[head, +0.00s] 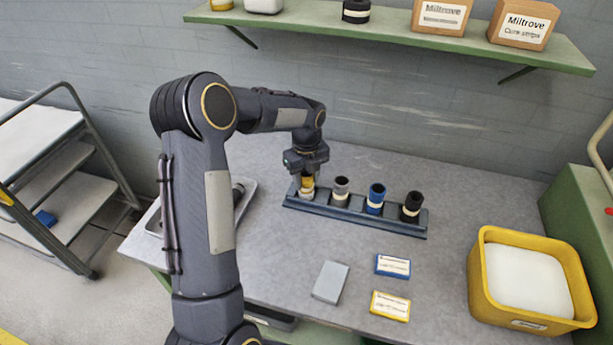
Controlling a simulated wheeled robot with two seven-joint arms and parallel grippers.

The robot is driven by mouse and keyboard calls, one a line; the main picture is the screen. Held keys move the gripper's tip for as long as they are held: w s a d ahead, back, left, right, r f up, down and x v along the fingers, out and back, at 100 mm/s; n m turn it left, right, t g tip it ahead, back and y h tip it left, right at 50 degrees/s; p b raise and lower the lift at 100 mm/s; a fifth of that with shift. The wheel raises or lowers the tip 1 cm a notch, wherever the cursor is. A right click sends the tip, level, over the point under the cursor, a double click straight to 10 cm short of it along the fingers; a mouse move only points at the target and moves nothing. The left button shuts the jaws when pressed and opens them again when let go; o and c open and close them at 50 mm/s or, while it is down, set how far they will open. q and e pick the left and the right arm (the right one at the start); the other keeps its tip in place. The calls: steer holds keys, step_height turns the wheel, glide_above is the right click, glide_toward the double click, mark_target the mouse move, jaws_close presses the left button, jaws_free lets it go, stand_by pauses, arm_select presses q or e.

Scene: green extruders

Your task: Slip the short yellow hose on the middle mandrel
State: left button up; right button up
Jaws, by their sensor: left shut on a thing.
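A short yellow hose (307,185) with a pale band stands upright at the left end of a dark blue rack (352,215). My left gripper (307,174) reaches down from above and is shut on the hose's upper part. The hose's lower end is at the rack; I cannot tell whether it touches the rack or is slightly lifted. A grey hose (341,188), a blue hose (376,197) and a black hose (411,206) stand to its right in the rack. I cannot make out a middle mandrel. My right gripper is out of view.
A metal tray (249,187) with a dark piece lies partly behind my left arm. A grey block (330,282), a blue box (393,266) and a yellow box (390,306) lie in front. A yellow bin (481,290) stands right; a green shelf (400,32) hangs behind.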

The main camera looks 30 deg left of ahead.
arm_select(q)
steer(key=o, duration=1.1)
steer(key=shift+f, duration=0.1)
step_height(320, 180, up, 12)
steer(key=s+d+r+n+t, duration=0.1)
steer(key=s+d+r+n, duration=0.1)
steer(key=s+r+n, duration=0.5)
steer(key=s+d+f+n+t+h, duration=0.1)
steer(key=s+d+f+n, duration=0.1)
steer(key=s+n, duration=0.4)
steer(key=s+d+f+n+t+h, duration=0.1)
steer(key=s+d+f+n+t, duration=0.1)
steer(key=s+d+n, duration=0.2)
steer(key=s+d+f+n+t+h, duration=0.1)
steer(key=s+d+f+n, duration=0.1)
steer(key=s+n, duration=0.7)
steer(key=shift+s+d+t+h+b, duration=0.2)
steer(key=shift+s+d, duration=0.2)
steer(key=shift+s, duration=0.4)
steer(key=shift+s+d+t+h+b, duration=0.1)
steer(key=shift+s+d+h+b, duration=0.1)
steer(key=shift+s+d, duration=0.4)
steer(key=shift+s+a, duration=0.15)
steer(key=shift+a, duration=0.05)
